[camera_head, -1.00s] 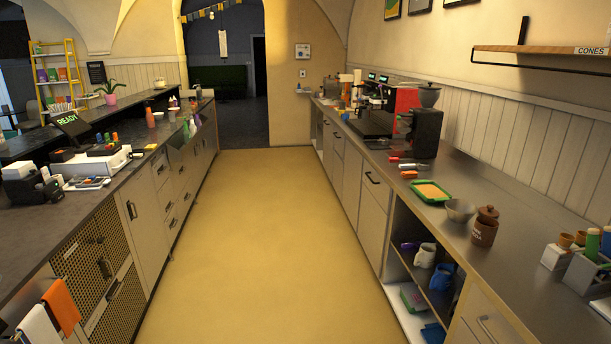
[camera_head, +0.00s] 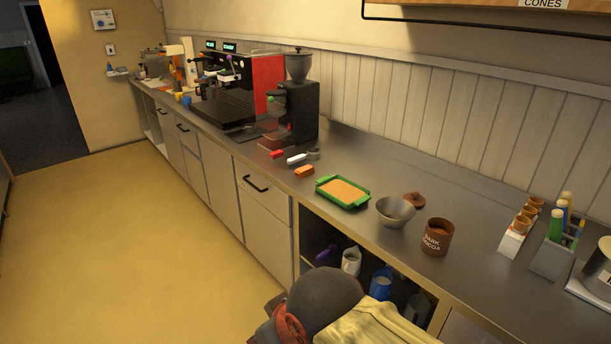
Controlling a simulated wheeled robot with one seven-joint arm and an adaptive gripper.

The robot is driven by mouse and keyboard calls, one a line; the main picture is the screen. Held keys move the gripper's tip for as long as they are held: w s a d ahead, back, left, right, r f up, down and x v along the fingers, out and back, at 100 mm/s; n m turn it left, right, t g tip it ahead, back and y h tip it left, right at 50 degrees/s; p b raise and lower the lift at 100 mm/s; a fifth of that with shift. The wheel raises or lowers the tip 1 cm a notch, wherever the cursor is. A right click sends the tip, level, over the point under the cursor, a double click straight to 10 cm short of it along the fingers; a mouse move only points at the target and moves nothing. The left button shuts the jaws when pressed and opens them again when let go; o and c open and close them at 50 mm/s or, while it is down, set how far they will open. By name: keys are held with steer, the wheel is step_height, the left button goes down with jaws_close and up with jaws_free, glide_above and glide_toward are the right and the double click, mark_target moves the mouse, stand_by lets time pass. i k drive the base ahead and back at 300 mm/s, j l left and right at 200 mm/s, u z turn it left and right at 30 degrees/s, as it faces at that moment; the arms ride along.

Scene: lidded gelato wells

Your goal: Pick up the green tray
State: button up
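The green tray (camera_head: 334,200) is a small rectangular dish with raised rims and a flat orange-tan filling. It lies flat on the steel counter (camera_head: 365,228), near the front edge and right of the coffee grinder. Nothing covers it, and nothing is seen touching it. My gripper is not in view, so its state and its distance from the tray do not show.
A grey bowl (camera_head: 395,212), a brown cocoa jar (camera_head: 437,238) and a brown lid (camera_head: 414,200) are right of the tray. An orange block (camera_head: 305,171) is at left. A dark rounded shape (camera_head: 325,300) blocks the bottom middle. The floor (camera_head: 130,230) is clear at left.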

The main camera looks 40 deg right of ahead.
mark_target(348, 193)
steer(key=i+z, duration=0.15)
steer(key=i, duration=0.75)
steer(key=i+j+z, duration=0.15)
steer(key=i, duration=0.8)
steer(key=i+z, duration=0.6)
steer(key=z, duration=0.2)
steer(key=i+z, duration=0.65)
steer(key=z, duration=0.15)
